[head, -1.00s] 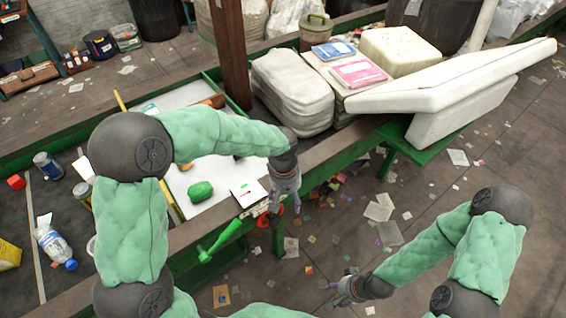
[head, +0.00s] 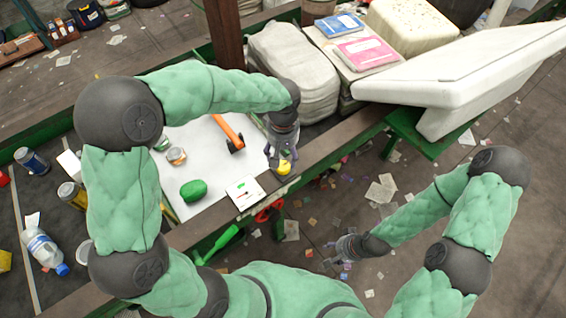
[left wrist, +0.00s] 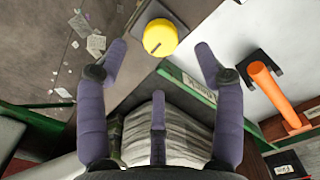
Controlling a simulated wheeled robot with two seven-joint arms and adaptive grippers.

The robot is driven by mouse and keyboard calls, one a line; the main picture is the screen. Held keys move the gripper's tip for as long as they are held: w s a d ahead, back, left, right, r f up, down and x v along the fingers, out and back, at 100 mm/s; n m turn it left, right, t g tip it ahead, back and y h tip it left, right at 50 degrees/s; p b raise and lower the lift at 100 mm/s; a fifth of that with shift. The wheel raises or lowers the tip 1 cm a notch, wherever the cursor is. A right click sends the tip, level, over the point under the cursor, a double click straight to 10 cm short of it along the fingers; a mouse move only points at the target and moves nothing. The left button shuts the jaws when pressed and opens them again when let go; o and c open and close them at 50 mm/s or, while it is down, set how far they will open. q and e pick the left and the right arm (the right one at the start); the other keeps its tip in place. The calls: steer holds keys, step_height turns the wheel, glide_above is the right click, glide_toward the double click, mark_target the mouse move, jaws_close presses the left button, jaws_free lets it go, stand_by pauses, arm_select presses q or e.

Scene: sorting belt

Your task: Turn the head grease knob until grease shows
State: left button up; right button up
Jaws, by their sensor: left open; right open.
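A round yellow knob (head: 285,167) with a dark line across its face sits at the belt's edge rail. In the left wrist view the knob (left wrist: 160,38) lies just beyond my open fingers, between the two outer fingertips and apart from them. My left gripper (head: 280,157) is open and empty, pointing down over the knob; its fingers also show in the left wrist view (left wrist: 160,55). The fingers partly cover the knob in the head view. No grease can be made out. My right gripper (head: 345,250) is open and empty, low over the floor at the right.
A white card (head: 244,192), a red handle (head: 268,211) and a green handle (head: 220,243) are near the rail. A green lump (head: 193,190) and an orange-handled tool (head: 229,131) lie on the white surface. White bales (head: 291,70) stand behind my left gripper.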

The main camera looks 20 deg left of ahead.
mark_target(283, 166)
arm_select(q)
step_height(283, 166, down, 7)
steer(key=shift+w+r+b, duration=0.1)
steer(key=shift+r+b, duration=0.05)
steer(key=shift+b, duration=0.25)
steer(key=c, duration=1.2)
